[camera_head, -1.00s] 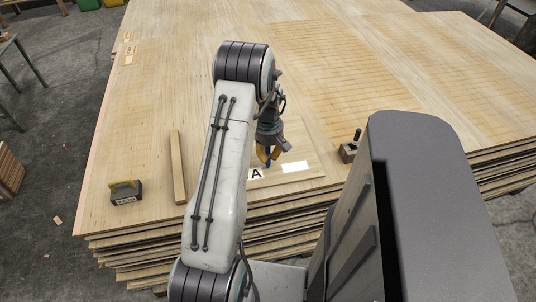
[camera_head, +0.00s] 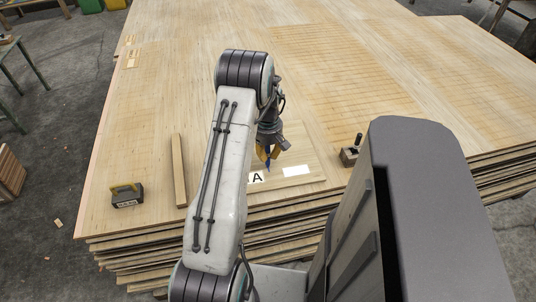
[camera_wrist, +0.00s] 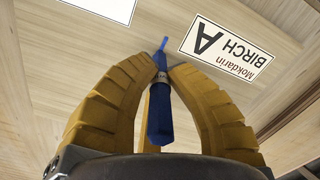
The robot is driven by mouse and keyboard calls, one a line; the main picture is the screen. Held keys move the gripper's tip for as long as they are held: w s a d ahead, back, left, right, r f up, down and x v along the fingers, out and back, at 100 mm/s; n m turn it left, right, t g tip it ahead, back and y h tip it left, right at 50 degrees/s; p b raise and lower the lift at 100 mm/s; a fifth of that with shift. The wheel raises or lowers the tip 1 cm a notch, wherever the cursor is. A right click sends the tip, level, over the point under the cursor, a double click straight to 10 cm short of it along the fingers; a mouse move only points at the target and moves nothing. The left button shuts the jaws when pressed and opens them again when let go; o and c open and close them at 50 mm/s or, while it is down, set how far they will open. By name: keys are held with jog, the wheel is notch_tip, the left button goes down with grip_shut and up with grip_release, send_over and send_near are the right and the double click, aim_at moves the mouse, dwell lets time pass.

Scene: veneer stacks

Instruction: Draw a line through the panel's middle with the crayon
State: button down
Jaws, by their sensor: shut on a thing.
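My gripper (camera_head: 266,152) has yellow fingers and is shut on a blue crayon (camera_wrist: 159,110), held point-outward in the wrist view. In the head view the crayon's blue tip (camera_head: 268,167) shows just below the fingers, over the panel. Whether the tip touches the wood I cannot tell. The panel (camera_head: 310,157) is a pale wooden sheet lying on the big veneer stack. It bears a label with a large A, "BIRCH" and "Mokdarin" (camera_wrist: 227,50), and a blank white label (camera_head: 296,170). My arm hides the panel's left part. No drawn line shows on the visible wood.
A wooden batten (camera_head: 179,170) lies left of my arm. A small tool with a dark knob (camera_head: 351,153) stands right of the panel. The stack's front edge (camera_head: 150,240) is near.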

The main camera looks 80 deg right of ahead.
jog(key=shift+d, duration=0.2)
jog(key=shift+w+d, duration=0.25)
jog(key=shift+d, duration=0.2)
jog(key=shift+w+d, duration=0.15)
jog(key=shift+d, duration=0.25)
dwell(0.4)
jog(key=shift+w+d, duration=0.2)
jog(key=shift+d, duration=0.4)
jog(key=shift+w+d+p, duration=0.15)
jog(key=shift+d+p, duration=0.15)
jog(key=shift+d, duration=0.1)
jog(key=shift+w+d, duration=0.25)
jog(key=shift+d, duration=0.35)
jog(key=shift+w+d, duration=0.1)
jog(key=shift+d, duration=0.2)
dwell(0.6)
jog(key=shift+w+d, duration=0.25)
jog(key=shift+d, duration=0.5)
jog(key=shift+d, duration=0.1)
